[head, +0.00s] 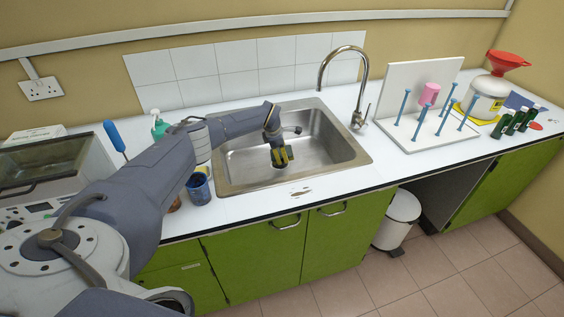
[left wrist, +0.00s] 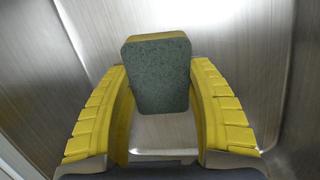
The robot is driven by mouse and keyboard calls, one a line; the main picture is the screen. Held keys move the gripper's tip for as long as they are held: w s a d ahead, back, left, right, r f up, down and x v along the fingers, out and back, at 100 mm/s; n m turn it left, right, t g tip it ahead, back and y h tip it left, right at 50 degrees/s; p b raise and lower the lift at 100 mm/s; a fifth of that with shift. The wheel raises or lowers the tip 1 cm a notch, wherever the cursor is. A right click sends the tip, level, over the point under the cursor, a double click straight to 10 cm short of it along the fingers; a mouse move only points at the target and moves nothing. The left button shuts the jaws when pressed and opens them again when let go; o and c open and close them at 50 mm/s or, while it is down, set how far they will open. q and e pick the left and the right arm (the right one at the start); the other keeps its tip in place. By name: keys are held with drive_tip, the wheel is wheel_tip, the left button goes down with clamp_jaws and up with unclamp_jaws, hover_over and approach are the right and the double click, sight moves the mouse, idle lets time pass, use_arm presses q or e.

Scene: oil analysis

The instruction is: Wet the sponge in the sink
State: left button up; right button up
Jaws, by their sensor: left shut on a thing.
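The sponge (left wrist: 157,76) is yellow with a dark green scouring face, and that green face is toward the camera in the left wrist view. My left gripper (left wrist: 157,90) is shut on the sponge, with a yellow finger on each side of it. In the head view, my left gripper (head: 281,160) is inside the sink (head: 335,163), low in the steel basin. The sponge is small and hard to make out there. The tap (head: 345,48) curves over the back of the sink; no water stream is visible. My right gripper is not in view.
A blue cup (head: 199,190) stands left of the sink near the counter edge. A white rack with blue pegs (head: 415,138) and a pink item stands to the right. A white container with a red funnel (head: 507,62) is farther right.

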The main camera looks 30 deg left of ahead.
use_arm(q)
wheel_tip(320, 180, up, 15)
idle(1.8)
drive_tip(key=shift+r, duration=0.15)
idle(1.9)
wheel_tip(320, 180, up, 4)
drive_tip(key=shift+f, duration=0.1)
idle(0.4)
drive_tip(key=shift+m, duration=0.3)
idle(0.4)
